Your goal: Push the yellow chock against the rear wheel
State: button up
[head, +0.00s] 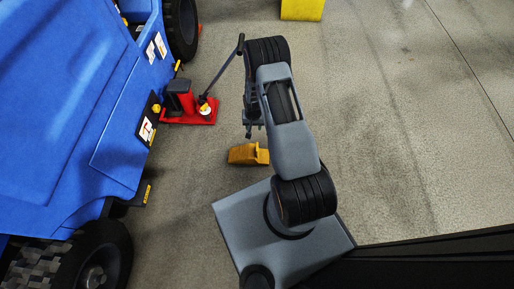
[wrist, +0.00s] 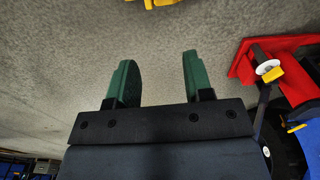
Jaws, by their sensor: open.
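The yellow chock (head: 246,154) lies on the concrete floor beside my arm, to the right of the blue vehicle. A yellow edge that looks like the chock (wrist: 155,3) shows at the top of the wrist view, mostly cut off. One dark wheel (head: 92,265) of the vehicle is at the lower left, and another wheel (head: 181,28) is at the top. I cannot tell which is the rear one. The chock is apart from both wheels. My gripper (wrist: 158,70) is open, with nothing between its green fingers. In the head view it is partly hidden by my arm, just above the chock in the picture.
A red floor jack (head: 190,108) with an upright dark handle stands by the blue vehicle (head: 75,115), left of my gripper. It also shows at the right of the wrist view (wrist: 247,62). A yellow block (head: 302,9) is at the top. The floor at right is clear.

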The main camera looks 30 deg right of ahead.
jog(key=b, duration=0.3)
send_over(257, 147)
jog(key=shift+m, duration=0.3)
notch_tip(257, 147, down, 11)
jog(key=shift+w, duration=0.15)
notch_tip(257, 147, down, 9)
jog(key=b, duration=0.6)
jog(key=shift+b, duration=0.3)
jog(key=shift+r, duration=0.1)
jog(key=shift+c, duration=0.3)
grip_shut()
jog(key=shift+r+p, duration=2.2)
jog(key=shift+r, duration=0.85)
